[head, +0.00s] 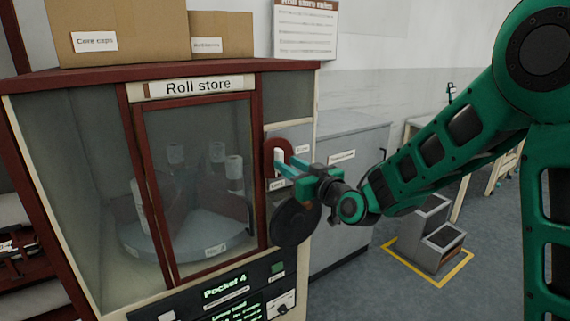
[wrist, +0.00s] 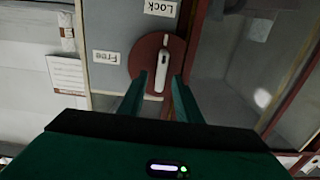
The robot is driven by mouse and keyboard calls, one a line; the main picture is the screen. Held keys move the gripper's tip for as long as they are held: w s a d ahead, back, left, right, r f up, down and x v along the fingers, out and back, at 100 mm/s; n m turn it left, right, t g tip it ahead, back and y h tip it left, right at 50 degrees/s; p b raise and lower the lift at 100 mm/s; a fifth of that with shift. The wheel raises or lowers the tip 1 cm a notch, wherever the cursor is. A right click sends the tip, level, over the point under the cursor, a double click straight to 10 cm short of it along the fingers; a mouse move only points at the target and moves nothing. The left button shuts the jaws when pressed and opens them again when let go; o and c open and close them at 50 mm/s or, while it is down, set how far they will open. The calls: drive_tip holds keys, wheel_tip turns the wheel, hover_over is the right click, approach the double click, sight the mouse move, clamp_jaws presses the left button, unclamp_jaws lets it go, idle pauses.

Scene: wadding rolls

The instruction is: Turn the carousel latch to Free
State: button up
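The carousel latch is a red disc with a white handle (head: 279,156) on the cabinet's right-hand panel; in the wrist view the handle (wrist: 162,68) lies roughly upright on its disc (wrist: 142,56). One end of the handle points towards the Lock label (wrist: 160,8). The Free label (wrist: 105,57) sits left of the disc in that view. My gripper (head: 287,167) is at the latch. In the wrist view its fingers (wrist: 160,77) are apart, one on each side of the handle, with a visible gap to it. Contact is not visible.
The Roll store cabinet (head: 198,86) has a glass door, with white rolls on a round carousel (head: 160,240) behind it. A dark round wheel (head: 295,222) sits just below my gripper. A display panel (head: 235,291) is lower down. A grey cabinet (head: 345,190) stands to the right.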

sight(283, 160)
drive_tip(key=shift+x, duration=1.65)
clamp_jaws()
drive_tip(key=shift+d, duration=0.1)
